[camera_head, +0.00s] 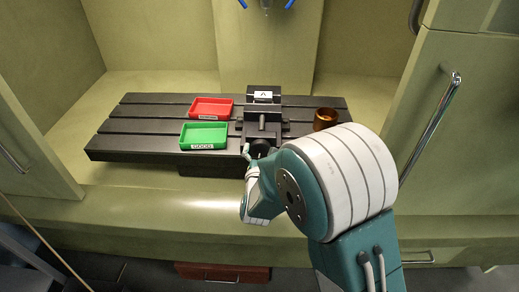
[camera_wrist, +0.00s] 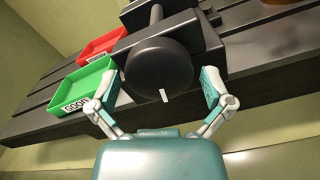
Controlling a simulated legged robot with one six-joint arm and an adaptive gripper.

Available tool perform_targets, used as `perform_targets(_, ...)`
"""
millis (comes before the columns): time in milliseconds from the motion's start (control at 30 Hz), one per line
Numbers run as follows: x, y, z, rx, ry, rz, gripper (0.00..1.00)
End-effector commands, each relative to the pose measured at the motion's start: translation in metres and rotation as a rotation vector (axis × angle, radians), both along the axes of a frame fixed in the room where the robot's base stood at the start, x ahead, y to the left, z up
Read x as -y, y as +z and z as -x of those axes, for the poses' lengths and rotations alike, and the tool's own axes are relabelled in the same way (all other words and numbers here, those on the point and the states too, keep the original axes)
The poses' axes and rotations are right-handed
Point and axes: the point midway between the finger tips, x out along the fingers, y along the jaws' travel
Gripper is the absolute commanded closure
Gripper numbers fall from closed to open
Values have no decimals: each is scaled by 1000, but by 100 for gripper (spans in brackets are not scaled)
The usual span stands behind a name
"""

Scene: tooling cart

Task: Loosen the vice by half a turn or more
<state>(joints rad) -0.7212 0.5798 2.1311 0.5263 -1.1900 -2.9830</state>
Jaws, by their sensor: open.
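The dark grey vice (camera_head: 263,122) sits on the slotted black table, with a white label marked "A" at its back jaw. Its round black knob (camera_wrist: 159,76) faces me in the wrist view, with a short white mark near its lower edge. The knob shows only partly in the head view (camera_head: 260,149), close to my arm. My gripper (camera_wrist: 160,90) is open, with one finger on each side of the knob. The left finger looks close to the knob's rim. I cannot tell whether either finger touches it.
A green tray (camera_head: 204,146) labelled "GOOD" and a red tray (camera_head: 211,117) stand left of the vice. A brown cup (camera_head: 325,119) stands to the right. The slotted table (camera_head: 125,146) has free room at its left end. A cabinet door with a metal handle (camera_head: 430,130) is at the right.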

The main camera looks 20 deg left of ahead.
Motion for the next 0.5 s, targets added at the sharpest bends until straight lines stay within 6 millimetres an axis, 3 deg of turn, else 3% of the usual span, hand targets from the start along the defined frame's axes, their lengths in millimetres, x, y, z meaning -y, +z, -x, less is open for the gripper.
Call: perform_targets(500,20,-2,96,-4,4,4,0)
